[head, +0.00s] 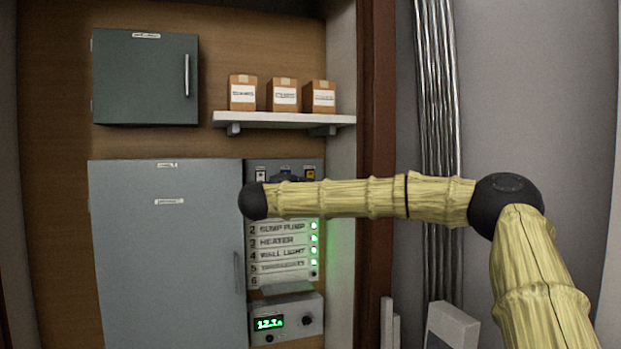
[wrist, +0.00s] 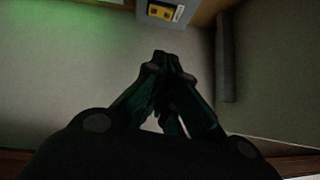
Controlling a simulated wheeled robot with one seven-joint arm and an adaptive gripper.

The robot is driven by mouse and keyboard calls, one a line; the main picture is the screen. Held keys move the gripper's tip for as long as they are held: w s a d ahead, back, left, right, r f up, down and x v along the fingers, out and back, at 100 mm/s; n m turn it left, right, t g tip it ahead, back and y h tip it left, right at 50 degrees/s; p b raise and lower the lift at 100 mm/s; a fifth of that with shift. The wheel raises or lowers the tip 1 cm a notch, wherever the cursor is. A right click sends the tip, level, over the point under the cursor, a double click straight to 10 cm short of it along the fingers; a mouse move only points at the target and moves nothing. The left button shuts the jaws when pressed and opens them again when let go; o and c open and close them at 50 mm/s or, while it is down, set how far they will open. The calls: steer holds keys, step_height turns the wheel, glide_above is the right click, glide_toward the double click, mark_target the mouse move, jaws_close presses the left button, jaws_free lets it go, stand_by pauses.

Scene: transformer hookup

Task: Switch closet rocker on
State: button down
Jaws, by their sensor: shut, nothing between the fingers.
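A grey panel (head: 314,166) with several small controls on its upper face stands right of a tall grey cabinet. A small yellow switch-like part (head: 311,173) sits at its upper right. In the wrist view a yellow part (wrist: 160,12) with a white label beside it shows on a grey box at the top edge. I cannot read which control is the closet rocker or how it is set. My gripper (wrist: 168,57) is shut and empty, apart from the yellow part in the picture. In the head view I cannot make out its fingers. My arm hides the panel's middle.
A labelled list with green lights (head: 283,242) and a meter box (head: 285,318) are below my arm. The tall cabinet (head: 165,260) is left. A shelf (head: 285,120) with three small boxes is above. Metal conduits (head: 440,90) run down the right wall.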

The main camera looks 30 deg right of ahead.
mark_target(313, 175)
steer(key=shift+w+a+p+x, duration=0.35)
steer(key=shift+p+x, duration=0.8)
steer(key=shift+x, duration=0.95)
steer(key=shift+w+a+p+x, duration=0.15)
steer(key=shift+w+p+x, duration=0.35)
steer(key=shift+p+x, duration=1.2)
steer(key=shift+w+a+p+x, duration=0.35)
steer(key=shift+p+x, duration=0.3)
steer(key=shift+x, duration=1.9)
steer(key=shift+w+d+r, duration=0.1)
